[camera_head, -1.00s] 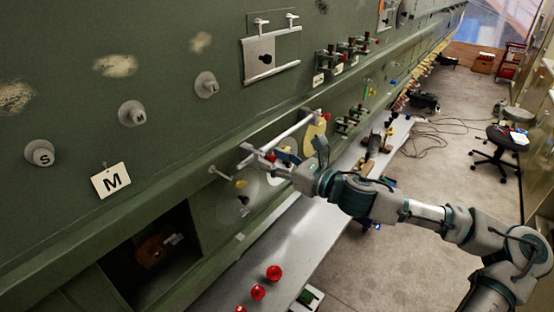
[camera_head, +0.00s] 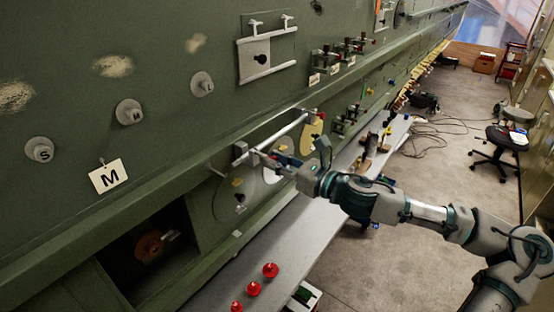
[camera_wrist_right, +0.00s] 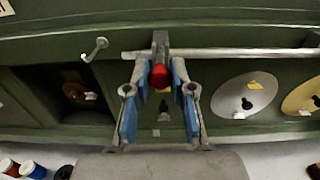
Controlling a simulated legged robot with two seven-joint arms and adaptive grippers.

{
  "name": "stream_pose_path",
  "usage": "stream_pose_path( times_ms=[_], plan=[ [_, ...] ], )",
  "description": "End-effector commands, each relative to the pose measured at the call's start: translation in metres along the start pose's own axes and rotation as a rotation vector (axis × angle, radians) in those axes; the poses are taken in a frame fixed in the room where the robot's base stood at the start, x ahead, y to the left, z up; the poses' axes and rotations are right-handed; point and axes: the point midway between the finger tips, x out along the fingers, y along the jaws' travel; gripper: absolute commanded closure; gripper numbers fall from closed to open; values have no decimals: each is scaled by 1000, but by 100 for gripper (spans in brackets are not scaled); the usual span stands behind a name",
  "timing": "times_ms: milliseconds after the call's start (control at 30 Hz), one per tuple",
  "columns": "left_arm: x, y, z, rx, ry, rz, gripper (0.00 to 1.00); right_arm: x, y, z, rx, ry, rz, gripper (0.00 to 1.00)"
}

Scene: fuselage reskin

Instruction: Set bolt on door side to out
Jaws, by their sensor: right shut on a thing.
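The bolt is a long pale rod (camera_head: 285,130) along the lower green panel, with a block (camera_head: 240,151) at its left end. In the right wrist view the rod (camera_wrist_right: 235,52) runs right from a grey block (camera_wrist_right: 160,42). A red knob (camera_wrist_right: 160,76) sits below that block. My right gripper (camera_head: 268,160) is at the rod's left end. In the wrist view its blue-padded fingers (camera_wrist_right: 161,77) stand on both sides of the red knob, shut on it. A small hook (camera_wrist_right: 95,48) is apart, left of the block. My left gripper is not in view.
Round plates (camera_wrist_right: 245,92) lie on the panel below the rod. A dark square opening (camera_head: 150,245) is at the lower left. A grey bench (camera_head: 310,215) with red knobs (camera_head: 270,270) runs below the panel. A stool (camera_head: 505,140) stands on open floor at right.

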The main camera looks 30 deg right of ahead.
Motion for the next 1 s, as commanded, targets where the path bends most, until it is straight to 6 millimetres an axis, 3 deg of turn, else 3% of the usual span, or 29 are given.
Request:
stream_pose_path(
  times_ms=[67, 100, 167, 567, 1000],
  plan=[
    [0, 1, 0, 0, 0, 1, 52, 1, -4, -2, 3, 4, -11, 100],
    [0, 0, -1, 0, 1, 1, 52, 1, -4, -2, 2, 4, -12, 67],
    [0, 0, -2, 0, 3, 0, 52, 1, -4, -2, 2, 4, -12, 52],
    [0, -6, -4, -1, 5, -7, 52, -1, -4, 0, 0, 1, -10, 52],
    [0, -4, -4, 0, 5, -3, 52, -26, -2, 2, -3, -1, -9, 52]
  ],
)
